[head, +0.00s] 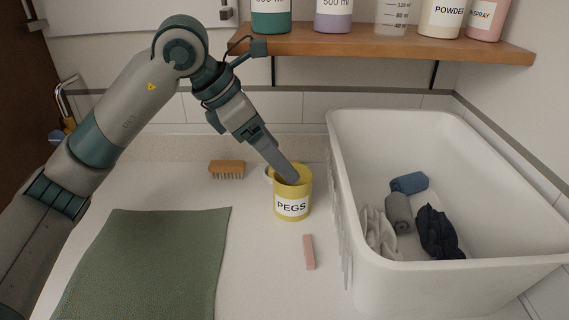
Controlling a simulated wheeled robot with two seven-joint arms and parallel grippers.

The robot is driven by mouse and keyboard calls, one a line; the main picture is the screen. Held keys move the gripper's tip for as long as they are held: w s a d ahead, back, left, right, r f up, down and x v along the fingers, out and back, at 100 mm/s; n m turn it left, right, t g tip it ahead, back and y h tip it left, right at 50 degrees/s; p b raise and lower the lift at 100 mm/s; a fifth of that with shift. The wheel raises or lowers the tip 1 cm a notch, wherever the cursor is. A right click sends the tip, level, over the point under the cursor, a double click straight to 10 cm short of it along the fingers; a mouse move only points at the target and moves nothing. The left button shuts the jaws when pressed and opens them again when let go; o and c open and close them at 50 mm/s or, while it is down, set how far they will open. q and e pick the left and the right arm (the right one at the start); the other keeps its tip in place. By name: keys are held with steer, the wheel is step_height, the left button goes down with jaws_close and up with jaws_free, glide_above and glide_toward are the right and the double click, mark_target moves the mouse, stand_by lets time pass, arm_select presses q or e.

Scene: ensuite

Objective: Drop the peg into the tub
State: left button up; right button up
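A yellow tub (292,207) labelled "PEGS" stands upright on the counter, left of the white basin. A pink bar (309,252), which looks like a peg, lies flat on the counter just in front of the tub. My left gripper (287,172) points down into the tub's mouth, with its fingertips at or just inside the rim. The fingers appear edge-on, so their gap does not show. I cannot see anything held between them, and the tub's inside is mostly hidden. My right gripper is not in view.
A deep white basin (345,215) on the right holds several rolled or crumpled cloths. A wooden brush (227,168) lies left of the tub. A green mat (150,262) covers the front left. A wooden shelf (380,42) with several bottles hangs above.

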arm_select(q)
steer(key=v, duration=0.7)
steer(key=shift+a+r+b, duration=0.15)
steer(key=shift+r+b, duration=0.15)
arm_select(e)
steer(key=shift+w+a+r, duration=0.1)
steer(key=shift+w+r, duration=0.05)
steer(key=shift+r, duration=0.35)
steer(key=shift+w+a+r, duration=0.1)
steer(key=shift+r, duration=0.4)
arm_select(q)
steer(key=shift+s, duration=0.1)
